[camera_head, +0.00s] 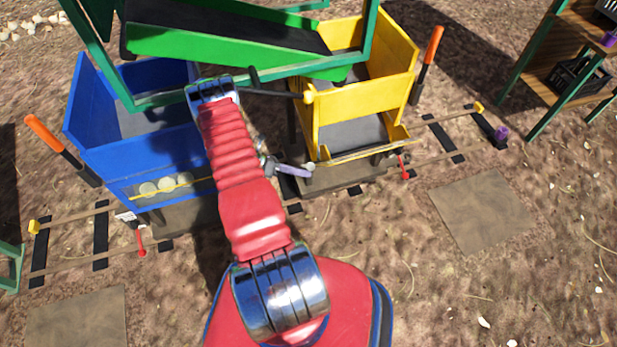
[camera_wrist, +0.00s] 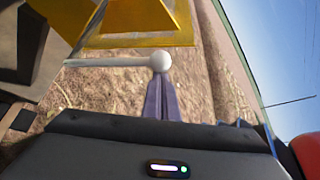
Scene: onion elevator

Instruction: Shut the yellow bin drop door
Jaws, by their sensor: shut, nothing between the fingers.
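The yellow bin (camera_head: 380,92) stands right of centre in the head view. Its lower front is open, with the grey floor visible inside. The drop door (camera_head: 362,150) appears lowered, its yellow edge sticking out at the bottom front. A pale rod with a white ball knob (camera_head: 310,167) lies at the door's lower left; the knob (camera_wrist: 160,60) also shows in the wrist view. My gripper (camera_head: 306,172) has purple fingers, shut and empty. In the wrist view the fingertips (camera_wrist: 163,80) are just at the knob; I cannot tell whether they touch it.
A blue bin (camera_head: 135,150) with pale round things (camera_head: 165,186) low at its front stands left. A green chute (camera_head: 215,45) hangs above both bins. Rails (camera_head: 440,140) run below. An orange-handled lever (camera_head: 427,60) stands beside the yellow bin.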

